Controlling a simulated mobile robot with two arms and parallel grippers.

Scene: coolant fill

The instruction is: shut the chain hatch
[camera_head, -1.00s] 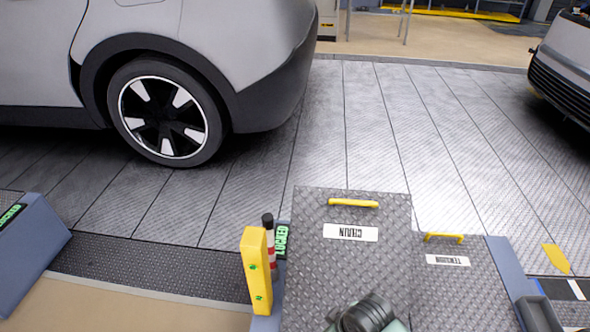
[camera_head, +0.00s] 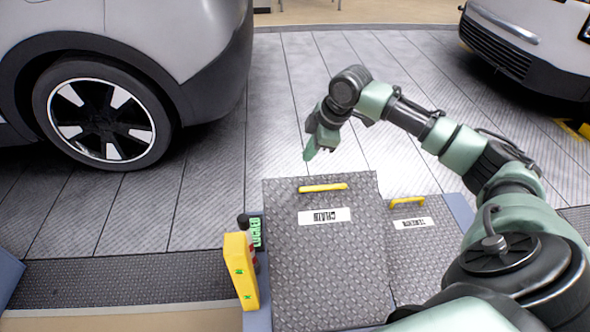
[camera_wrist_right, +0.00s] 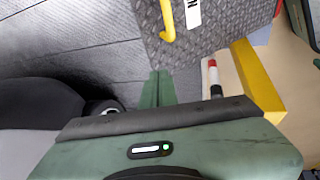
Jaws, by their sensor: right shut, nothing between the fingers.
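The chain hatch (camera_head: 322,265) is a grey diamond-plate panel with a white CHAIN label (camera_head: 325,217) and a yellow handle (camera_head: 323,187) along its far edge. It appears raised above the neighbouring tension hatch (camera_head: 423,250) and partly overlaps it in the picture. My right gripper (camera_head: 309,154) is shut and empty, pointing down just beyond and above the handle, without visible contact. In the right wrist view its closed fingers (camera_wrist_right: 157,88) are beside the hatch panel (camera_wrist_right: 210,28) and below the yellow handle (camera_wrist_right: 167,22). My left gripper is not in view.
A car wheel (camera_head: 102,120) is at upper left, another car (camera_head: 530,45) at upper right. The plated floor (camera_head: 220,180) beyond the hatch is clear.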

